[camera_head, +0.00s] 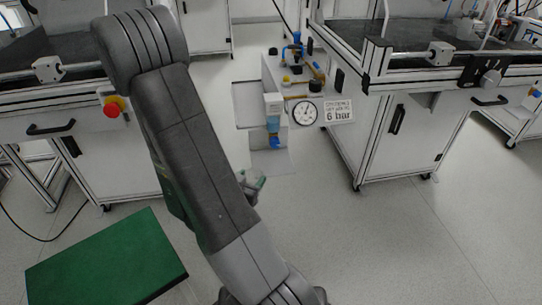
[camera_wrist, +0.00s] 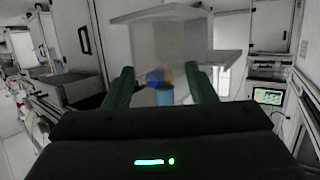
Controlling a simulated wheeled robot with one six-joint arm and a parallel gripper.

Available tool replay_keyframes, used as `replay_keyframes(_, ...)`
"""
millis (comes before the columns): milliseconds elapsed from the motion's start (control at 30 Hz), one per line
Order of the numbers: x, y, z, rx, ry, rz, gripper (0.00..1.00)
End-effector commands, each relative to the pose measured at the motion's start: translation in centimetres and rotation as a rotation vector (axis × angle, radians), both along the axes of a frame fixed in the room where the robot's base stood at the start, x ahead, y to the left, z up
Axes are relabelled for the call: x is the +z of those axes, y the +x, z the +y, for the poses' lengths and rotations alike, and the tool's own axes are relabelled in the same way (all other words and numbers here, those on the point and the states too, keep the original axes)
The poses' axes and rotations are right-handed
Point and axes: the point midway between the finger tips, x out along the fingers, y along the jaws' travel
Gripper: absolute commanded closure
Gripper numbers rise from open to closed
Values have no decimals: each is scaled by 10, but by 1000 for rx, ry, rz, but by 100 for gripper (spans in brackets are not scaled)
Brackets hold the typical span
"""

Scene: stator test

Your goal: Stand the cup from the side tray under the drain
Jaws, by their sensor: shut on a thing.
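My gripper (camera_wrist: 160,72) has two dark green fingers, shut on a pale, see-through cup (camera_wrist: 146,97) that is hard to make out between them. In the head view the cup (camera_head: 252,180) shows only partly beside my forearm, just in front of and below the drain stand. The drain (camera_head: 275,142) is the blue tip under a filter with a blue bowl (camera_head: 273,124). A light plate (camera_head: 270,164) lies below the drain. The side tray (camera_head: 248,117) is the grey shelf left of the filter, partly covered by it. Whether the cup touches anything, I cannot tell.
A round pressure gauge (camera_head: 305,113) and a "6 bar" sign (camera_head: 339,111) stick out right of the filter. A white cabinet (camera_head: 398,145) stands to the right. A green-topped surface (camera_head: 105,262) is at lower left. The floor at lower right is clear.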

Motion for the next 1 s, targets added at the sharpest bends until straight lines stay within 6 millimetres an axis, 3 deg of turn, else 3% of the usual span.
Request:
replay_keyframes(400,-1,77,-33,-4,2,-3,74)
replay_keyframes(767,-1,106,-44,-1,0,-1,74)
replay_keyframes(967,-1,138,-58,-4,1,-4,74)
replay_keyframes(1000,-13,135,-56,1,-1,3,74)
